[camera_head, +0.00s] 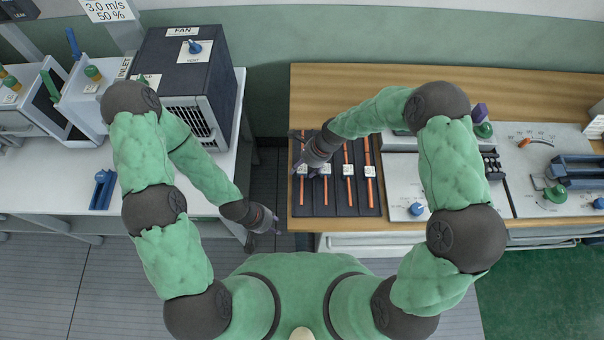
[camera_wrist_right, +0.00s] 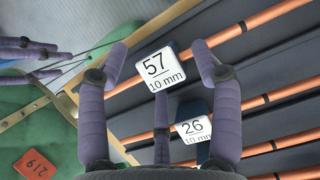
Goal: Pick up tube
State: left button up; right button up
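Several thin orange tubes with white number tags lie in a dark rack (camera_head: 337,208) on the wooden bench. My right gripper (camera_head: 304,164) is over the rack's left part. In the right wrist view its purple fingers are spread and empty, on either side of a tag reading 57, 10 mm (camera_wrist_right: 157,71). The orange tube (camera_wrist_right: 225,38) of that row runs behind the fingers, partly hidden. A second tag reads 26, 10 mm (camera_wrist_right: 194,128). My left gripper (camera_head: 265,222) hangs left of the bench, empty; its fingers look apart in the right wrist view (camera_wrist_right: 32,62).
A panel with knobs (camera_head: 417,209) stands right of the rack. A dark fan box (camera_head: 190,60) and a blue holder (camera_head: 102,190) are on the white left table. A gap of floor separates table and bench.

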jog(key=c, duration=0.9)
jog(key=o, duration=1.1)
jog(key=shift+o, duration=0.2)
jog(key=shift+r, duration=0.1)
jog(key=b+v, duration=1)
jog(key=b+x, duration=0.1)
jog(key=x, duration=0.4)
jog(key=shift+s+a, duration=0.1)
jog(key=shift+a, duration=0.15)
jog(key=b+x, duration=0.2)
jog(key=x, duration=0.2)
jog(key=shift+w+f, duration=0.2)
jog(key=shift+f, duration=0.15)
jog(key=shift+a+f, duration=0.1)
jog(key=shift+f, duration=0.1)
